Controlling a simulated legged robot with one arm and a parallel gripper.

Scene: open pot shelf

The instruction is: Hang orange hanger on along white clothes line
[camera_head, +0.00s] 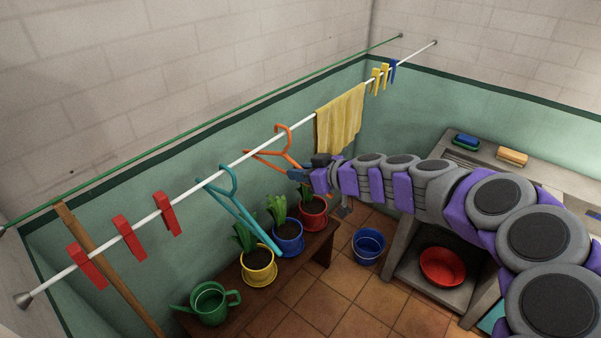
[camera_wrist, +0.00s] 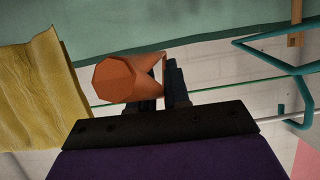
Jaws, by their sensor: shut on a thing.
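The orange hanger (camera_head: 268,154) is in the middle of the head view, with its hook up at the white clothes line (camera_head: 252,149). The hook seems to curve over the line, but I cannot tell if it rests on it. My gripper (camera_head: 303,173) is shut on the hanger's right end, just below and to the right of the line. In the wrist view the orange hanger (camera_wrist: 118,80) shows end-on between the dark fingers of my gripper (camera_wrist: 164,90). The rest of the hanger is mostly hidden there.
A teal hanger (camera_head: 232,202) hangs left of the orange one. A yellow towel (camera_head: 341,118) hangs close on the right. Several red pegs (camera_head: 130,237) are at the left. Potted plants and a green watering can (camera_head: 209,303) stand on a bench below. A green line (camera_head: 240,110) runs behind.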

